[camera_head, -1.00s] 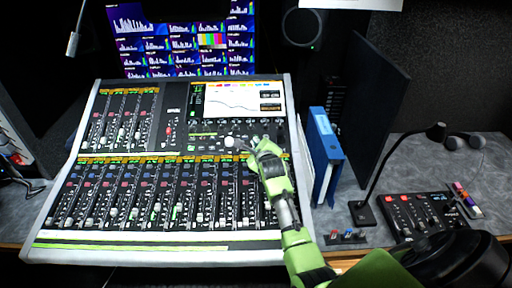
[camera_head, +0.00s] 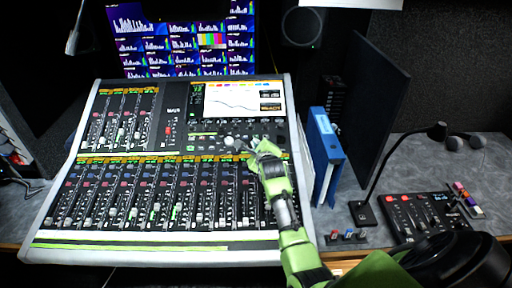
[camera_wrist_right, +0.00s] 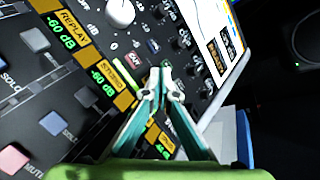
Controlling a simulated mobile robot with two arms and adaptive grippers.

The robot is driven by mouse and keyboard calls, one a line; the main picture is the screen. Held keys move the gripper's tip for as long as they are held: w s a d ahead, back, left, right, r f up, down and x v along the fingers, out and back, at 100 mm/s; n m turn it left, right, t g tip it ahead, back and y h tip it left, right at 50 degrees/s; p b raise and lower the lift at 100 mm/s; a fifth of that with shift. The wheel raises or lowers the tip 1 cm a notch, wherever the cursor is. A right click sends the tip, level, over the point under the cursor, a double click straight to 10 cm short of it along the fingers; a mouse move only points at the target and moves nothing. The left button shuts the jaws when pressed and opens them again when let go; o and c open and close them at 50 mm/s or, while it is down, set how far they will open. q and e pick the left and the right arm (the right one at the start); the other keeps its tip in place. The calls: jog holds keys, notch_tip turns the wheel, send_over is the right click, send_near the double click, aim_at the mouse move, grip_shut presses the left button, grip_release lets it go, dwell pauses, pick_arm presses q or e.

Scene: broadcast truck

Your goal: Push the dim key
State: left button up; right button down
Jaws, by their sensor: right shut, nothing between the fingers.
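The mixing console (camera_head: 34,225) fills the middle of the desk in the head view. My right gripper (camera_head: 257,150) is over its upper right part, below the console's screen. In the right wrist view the gripper's fingertips (camera_wrist_right: 166,82) are together with nothing held, close over the panel. A small red key (camera_wrist_right: 133,61) lies just left of the fingertips, with a dark key (camera_wrist_right: 153,46) beside it, toward the screen. I cannot read which is the dim key, nor tell whether the fingertips touch the panel. My left gripper is not in view.
A large white knob (camera_wrist_right: 120,12) stands near the small keys. The console screen (camera_head: 232,100) is just beyond the gripper. A blue binder (camera_head: 325,150) stands close on the right. Farther right are a gooseneck lamp (camera_head: 380,165) and a small fader unit (camera_head: 428,213).

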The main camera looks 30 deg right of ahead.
jog(key=shift+w+f+b, duration=0.15)
jog(key=shift+f+b, duration=0.2)
jog(key=shift+f, duration=0.05)
dwell(0.4)
jog(key=shift+s+a+r+p, duration=0.1)
jog(key=shift+s+r+p, duration=0.2)
jog(key=shift+r+p, duration=0.75)
jog(key=shift+f, duration=0.15)
jog(key=shift+a+r+p, duration=0.1)
jog(key=shift+r+p, duration=0.35)
jog(key=shift+p, duration=0.2)
jog(key=r+p, duration=0.1)
jog(key=p, duration=0.1)
jog(key=s+r+p, duration=0.1)
jog(key=r, duration=0.1)
jog(key=s+a+r+p, duration=0.1)
jog(key=p, duration=0.1)
jog(key=shift+r+p, duration=0.3)
